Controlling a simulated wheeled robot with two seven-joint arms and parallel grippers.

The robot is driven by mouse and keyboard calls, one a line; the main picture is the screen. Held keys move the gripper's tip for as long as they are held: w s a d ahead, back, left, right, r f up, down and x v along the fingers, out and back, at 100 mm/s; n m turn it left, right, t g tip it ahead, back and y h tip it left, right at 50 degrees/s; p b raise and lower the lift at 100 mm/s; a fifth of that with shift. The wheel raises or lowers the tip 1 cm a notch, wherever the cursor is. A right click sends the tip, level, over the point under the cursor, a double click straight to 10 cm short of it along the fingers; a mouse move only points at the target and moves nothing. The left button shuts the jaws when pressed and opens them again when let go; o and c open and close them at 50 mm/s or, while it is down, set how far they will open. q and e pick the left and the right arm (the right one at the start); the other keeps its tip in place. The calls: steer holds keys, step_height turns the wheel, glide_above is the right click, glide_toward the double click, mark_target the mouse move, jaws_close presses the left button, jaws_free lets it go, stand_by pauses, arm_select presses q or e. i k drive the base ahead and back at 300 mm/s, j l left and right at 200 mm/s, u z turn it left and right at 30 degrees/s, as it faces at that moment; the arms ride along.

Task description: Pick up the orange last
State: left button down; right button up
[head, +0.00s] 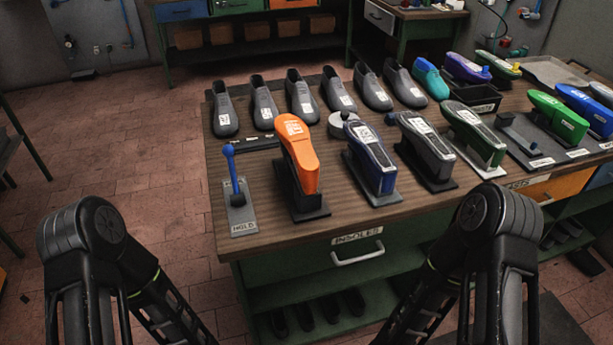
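The orange last (299,152) stands tilted on a black stand (305,207) near the front left of the workbench, with a white label on its upper end. Nothing is touching it from my side. My two dark arms show at the lower left and lower right, in front of the bench and apart from the last. Neither gripper's fingertips can be made out; both arms run down out of the picture.
A blue-handled lever marked HOLD (238,190) stands left of the orange last. A dark blue last (370,158) stands close on its right, then grey (427,147) and green (476,132) ones. Grey shoes (265,104) line the back. The bench front has an INSOLES drawer (330,262).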

mark_target(294, 133)
steer(key=i, duration=0.35)
steer(key=z, duration=1.65)
